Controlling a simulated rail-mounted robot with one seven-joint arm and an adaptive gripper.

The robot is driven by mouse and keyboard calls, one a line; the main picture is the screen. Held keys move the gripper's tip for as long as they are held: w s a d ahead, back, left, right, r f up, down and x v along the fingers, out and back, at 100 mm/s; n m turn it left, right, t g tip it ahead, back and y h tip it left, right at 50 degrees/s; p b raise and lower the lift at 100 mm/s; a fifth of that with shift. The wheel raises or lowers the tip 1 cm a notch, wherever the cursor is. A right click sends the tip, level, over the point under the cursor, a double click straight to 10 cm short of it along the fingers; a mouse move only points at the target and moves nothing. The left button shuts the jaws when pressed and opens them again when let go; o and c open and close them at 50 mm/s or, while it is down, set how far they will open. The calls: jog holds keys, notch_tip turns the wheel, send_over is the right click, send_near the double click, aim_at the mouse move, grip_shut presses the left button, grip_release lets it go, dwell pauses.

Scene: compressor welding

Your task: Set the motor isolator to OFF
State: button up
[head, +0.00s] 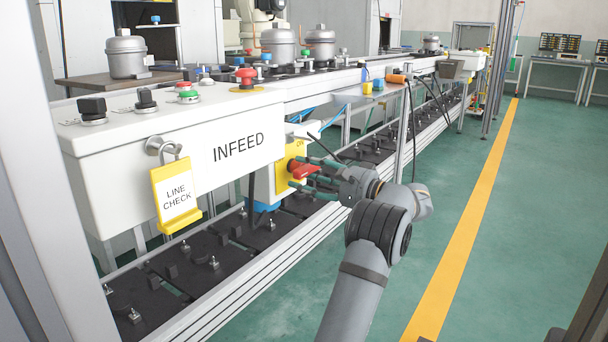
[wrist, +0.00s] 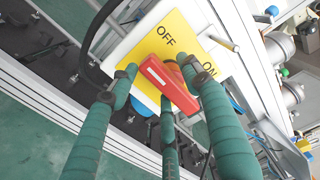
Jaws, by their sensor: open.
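The motor isolator has a yellow plate (head: 287,160) with a red rotary handle (head: 303,170). It sits on a pale box below the INFEED panel. The red handle (wrist: 165,85) has a pale stripe and slants from upper left to lower right; neither end clearly meets a word. My gripper (head: 296,177) is open, its green fingers at the plate. In the wrist view, my gripper's fingers (wrist: 157,79) stand around the handle; contact cannot be told.
A yellow LINE CHECK tag (head: 177,197) hangs by a padlock on the INFEED panel (head: 237,149). Buttons and black switches (head: 92,108) stand on its top. A conveyor (head: 190,260) runs below. A black cable (wrist: 100,30) passes beside the isolator.

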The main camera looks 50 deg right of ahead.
jog(key=s, duration=1.1)
jog(key=shift+s+d, duration=0.25)
jog(key=shift+d, duration=0.1)
